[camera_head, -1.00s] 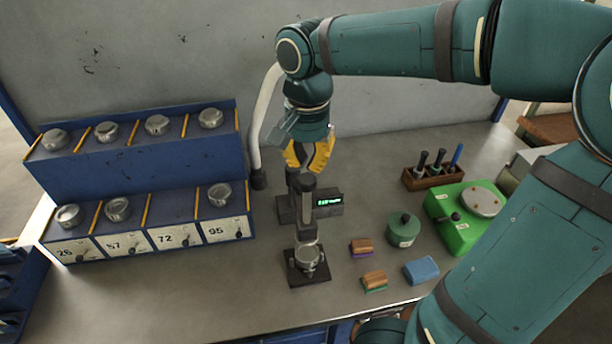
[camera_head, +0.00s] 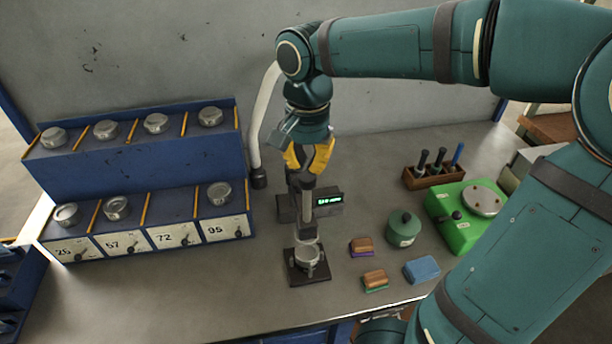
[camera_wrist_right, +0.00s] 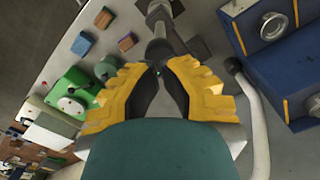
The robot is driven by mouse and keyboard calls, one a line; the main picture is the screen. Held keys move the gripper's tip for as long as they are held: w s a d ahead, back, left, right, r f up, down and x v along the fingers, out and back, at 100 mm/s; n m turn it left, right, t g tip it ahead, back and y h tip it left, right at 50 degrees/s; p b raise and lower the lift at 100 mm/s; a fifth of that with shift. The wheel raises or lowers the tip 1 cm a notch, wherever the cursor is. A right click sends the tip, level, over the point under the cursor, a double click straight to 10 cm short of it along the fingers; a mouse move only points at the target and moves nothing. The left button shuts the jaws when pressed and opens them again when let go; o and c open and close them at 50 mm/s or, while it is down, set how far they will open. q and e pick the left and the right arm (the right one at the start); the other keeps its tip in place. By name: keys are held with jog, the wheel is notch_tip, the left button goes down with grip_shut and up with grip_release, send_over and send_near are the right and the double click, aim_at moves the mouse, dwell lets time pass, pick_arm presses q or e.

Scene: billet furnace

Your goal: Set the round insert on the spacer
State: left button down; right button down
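A round metal piece (camera_head: 307,255) sits on the small dark square base (camera_head: 308,276) at the front middle of the bench; I cannot tell whether it is the round insert, the spacer or both stacked. An upright dark and grey post (camera_head: 307,209) stands behind it. My right gripper (camera_head: 307,172) points down over the post's top. In the right wrist view its yellow fingers with dark pads (camera_wrist_right: 158,68) converge to a narrow gap near the post (camera_wrist_right: 157,50). Whether they grip it is unclear. My left gripper is out of view.
A blue rack (camera_head: 140,162) with several round metal pieces stands left. A small green display (camera_head: 328,200) is beside the post. A green pot (camera_head: 403,230), wooden-backed blocks (camera_head: 374,279), a blue block (camera_head: 421,270) and a green scale (camera_head: 459,235) lie right. The front left bench is clear.

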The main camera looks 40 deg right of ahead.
aim_at(307, 176)
jog(key=shift+f+b, duration=1.8)
jog(key=shift+f, duration=0.75)
jog(key=shift+f+b, duration=1.35)
jog(key=shift+f, duration=0.55)
jog(key=shift+r, duration=0.1)
notch_tip(307, 176, up, 5)
jog(key=p, duration=0.4)
jog(key=shift+r+p, duration=0.1)
jog(key=shift+p, duration=0.3)
jog(key=shift+r+p, duration=0.85)
jog(key=shift+r, duration=0.15)
jog(key=shift+f, duration=0.1)
